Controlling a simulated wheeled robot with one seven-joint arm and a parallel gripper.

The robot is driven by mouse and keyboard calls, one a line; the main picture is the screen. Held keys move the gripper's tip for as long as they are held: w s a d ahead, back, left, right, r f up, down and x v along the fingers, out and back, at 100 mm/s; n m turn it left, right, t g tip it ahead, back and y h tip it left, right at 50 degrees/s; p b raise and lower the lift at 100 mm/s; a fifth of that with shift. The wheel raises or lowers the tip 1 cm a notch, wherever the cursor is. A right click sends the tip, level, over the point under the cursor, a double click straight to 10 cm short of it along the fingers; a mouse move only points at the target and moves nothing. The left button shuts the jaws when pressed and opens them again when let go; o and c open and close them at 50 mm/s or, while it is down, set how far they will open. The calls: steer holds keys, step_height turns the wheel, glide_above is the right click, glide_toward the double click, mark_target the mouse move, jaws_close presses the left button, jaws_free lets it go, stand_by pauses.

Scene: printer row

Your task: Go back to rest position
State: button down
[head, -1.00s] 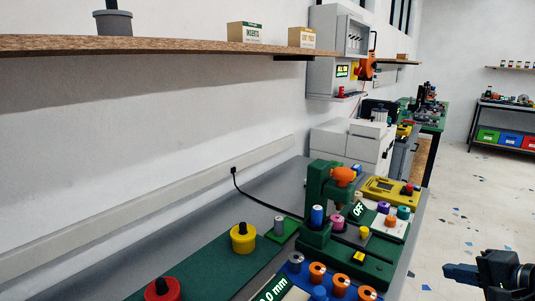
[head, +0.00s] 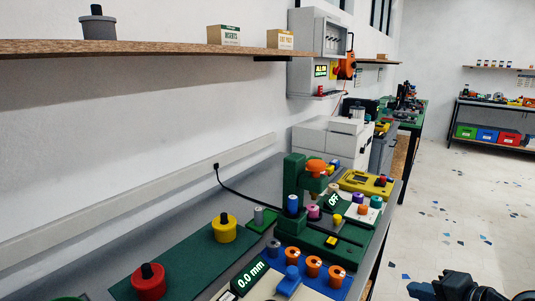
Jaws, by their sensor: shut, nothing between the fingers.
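My gripper (head: 424,290) is at the bottom right of the head view, dark and partly cut off by the frame's lower edge. It is over the floor, to the right of the workbench and apart from everything on it. It is shut and empty. On the grey bench (head: 120,262) stands a green press (head: 298,185) with an orange part on its head and an "OFF" sign. In front of it is a blue tray (head: 303,252) with several orange cylinders.
A yellow pot (head: 224,233) and a red pot (head: 150,286) stand on a green mat (head: 188,262). A wooden shelf (head: 150,47) runs along the wall above. Grey-white machines (head: 330,140) stand beyond the press. The speckled floor (head: 460,210) on the right is open.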

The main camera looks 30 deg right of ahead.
steer(key=s+a+f+n+h, duration=0.1)
steer(key=s+a+f+n, duration=0.2)
steer(key=a, duration=0.5)
steer(key=s+a+f+n, duration=0.3)
steer(key=s+a, duration=0.1)
steer(key=a, duration=0.4)
steer(key=s+a+r+n+t+y, duration=0.2)
steer(key=s+a+r+n+t, duration=0.1)
steer(key=s+a+r+n, duration=0.8)
steer(key=shift+s+a+n+t+y, duration=0.3)
steer(key=shift+s+a+n+y, duration=0.15)
steer(key=shift+s+a, duration=0.35)
steer(key=shift+w, duration=0.1)
